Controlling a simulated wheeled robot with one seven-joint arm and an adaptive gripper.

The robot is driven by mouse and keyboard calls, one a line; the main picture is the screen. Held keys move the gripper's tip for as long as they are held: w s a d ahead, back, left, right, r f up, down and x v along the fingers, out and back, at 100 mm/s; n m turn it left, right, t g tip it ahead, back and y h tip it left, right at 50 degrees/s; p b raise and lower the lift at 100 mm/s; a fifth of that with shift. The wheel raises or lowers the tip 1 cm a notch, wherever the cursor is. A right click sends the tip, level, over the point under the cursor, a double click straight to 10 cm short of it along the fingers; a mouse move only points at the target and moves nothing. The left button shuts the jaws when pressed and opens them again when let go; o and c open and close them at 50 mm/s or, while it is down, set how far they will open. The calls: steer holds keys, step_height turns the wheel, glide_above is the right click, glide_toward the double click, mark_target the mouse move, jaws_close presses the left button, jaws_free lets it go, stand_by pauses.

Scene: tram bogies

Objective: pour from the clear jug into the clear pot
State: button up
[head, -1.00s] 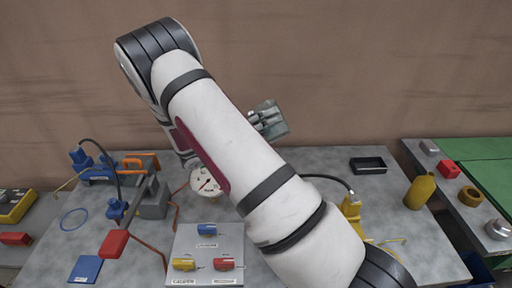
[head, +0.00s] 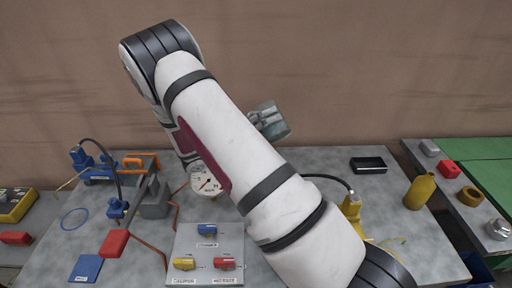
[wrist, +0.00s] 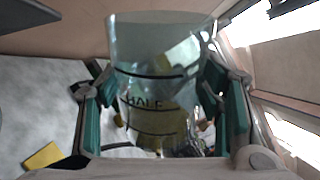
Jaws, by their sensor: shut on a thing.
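The clear jug (wrist: 158,50), with dark lines and the word HALF on its wall, stands between the teal-padded fingers of my gripper (wrist: 160,88) in the wrist view. My gripper is shut on it. In the head view a grey-green, see-through piece, seemingly the jug (head: 271,121) and part of my gripper, shows beyond my arm, tilted and above the table. My arm hides the rest. I cannot make out the clear pot in either view; my arm or the jug may cover it. The jug's contents cannot be told.
A white dial gauge (head: 205,182) stands left of my arm. A grey board (head: 207,240) with coloured blocks lies in front. A black tray (head: 368,165), a yellow fitting (head: 351,207) and an olive bottle (head: 420,191) are on the right. Blue fittings (head: 115,207) and hoses are left.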

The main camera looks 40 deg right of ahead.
steer(key=shift+w+r+n+t+p, duration=0.1)
steer(key=shift+r+n+t+p, duration=0.25)
steer(key=shift+n, duration=0.85)
steer(key=shift+w+d+f+n+t+h+b, duration=0.15)
steer(key=shift+w+n+t+h+b, duration=0.1)
steer(key=shift+w+n+b, duration=0.25)
steer(key=shift+w+a+f+n+t+h+b, duration=0.1)
steer(key=shift+w+f+n+t+h+b, duration=0.2)
steer(key=shift+n, duration=0.4)
steer(key=shift+w+d+r+n+t+p, duration=0.1)
steer(key=shift+w+r+n+t+p, duration=0.15)
steer(key=shift+n, duration=0.3)
steer(key=shift+r+n+t+p, duration=0.1)
steer(key=shift+r+n, duration=0.25)
steer(key=shift+n, duration=0.2)
steer(key=shift+w+f+n, duration=0.2)
steer(key=shift+f+n, duration=0.05)
steer(key=shift+n, duration=0.35)
